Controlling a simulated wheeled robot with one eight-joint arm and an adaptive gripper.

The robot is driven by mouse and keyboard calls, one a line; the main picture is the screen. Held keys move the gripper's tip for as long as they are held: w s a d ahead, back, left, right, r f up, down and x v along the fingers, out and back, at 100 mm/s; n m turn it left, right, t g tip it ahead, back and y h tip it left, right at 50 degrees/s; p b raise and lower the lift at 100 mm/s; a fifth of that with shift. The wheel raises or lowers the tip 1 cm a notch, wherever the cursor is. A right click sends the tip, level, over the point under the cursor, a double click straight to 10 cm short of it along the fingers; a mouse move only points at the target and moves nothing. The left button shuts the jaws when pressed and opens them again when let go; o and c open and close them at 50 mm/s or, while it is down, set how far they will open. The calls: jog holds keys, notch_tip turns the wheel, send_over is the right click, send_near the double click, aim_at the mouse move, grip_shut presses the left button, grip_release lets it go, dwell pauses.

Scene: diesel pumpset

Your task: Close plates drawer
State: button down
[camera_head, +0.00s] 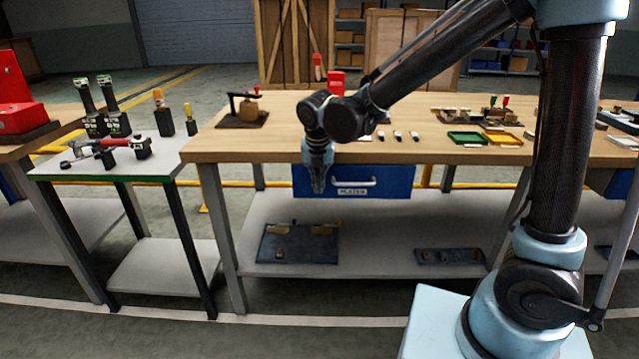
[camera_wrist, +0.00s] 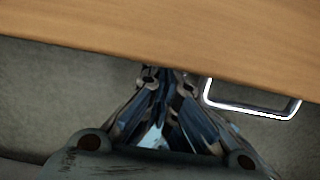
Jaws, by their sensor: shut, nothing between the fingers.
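The blue plates drawer (camera_head: 390,186) hangs under the wooden workbench and bears a white label reading PLATES. Its light metal handle (camera_head: 354,183) is on the front; the handle also shows in the wrist view (camera_wrist: 252,112), right of my fingertips. My gripper (camera_head: 318,188) points down in front of the drawer's left part, below the tabletop edge. In the wrist view my gripper (camera_wrist: 168,72) has its fingertips together, with nothing between them. I cannot tell whether the gripper touches the drawer front, nor exactly how far the drawer stands out.
The workbench top (camera_head: 290,145) overhangs close above my gripper. A lower shelf (camera_head: 380,230) holds two dark trays. A small side table (camera_head: 150,160) with tools stands at the left. Green and yellow trays (camera_head: 467,138) lie on the bench. The floor in front is clear.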

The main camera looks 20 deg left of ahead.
jog(key=v, duration=1.2)
jog(key=w+d+m, duration=0.3)
jog(key=d+m, duration=0.3)
jog(key=d, duration=0.4)
jog(key=w+d+f+m, duration=0.1)
jog(key=w+d+m, duration=0.4)
jog(key=d, duration=0.5)
jog(key=w+d+m, duration=0.2)
jog(key=d+m, duration=0.5)
jog(key=d, duration=0.3)
jog(key=s+d+f+m, duration=0.3)
jog(key=d+f+m, duration=0.1)
jog(key=d+m, duration=0.3)
jog(key=s+d+f+m, duration=0.4)
jog(key=d+m, duration=0.3)
jog(key=s+d+f+m+h, duration=0.1)
jog(key=s+d+f+m, duration=0.2)
jog(key=d+m, duration=0.5)
jog(key=shift+s+f, duration=0.35)
jog(key=shift+f, duration=0.15)
jog(key=shift+d, duration=0.1)
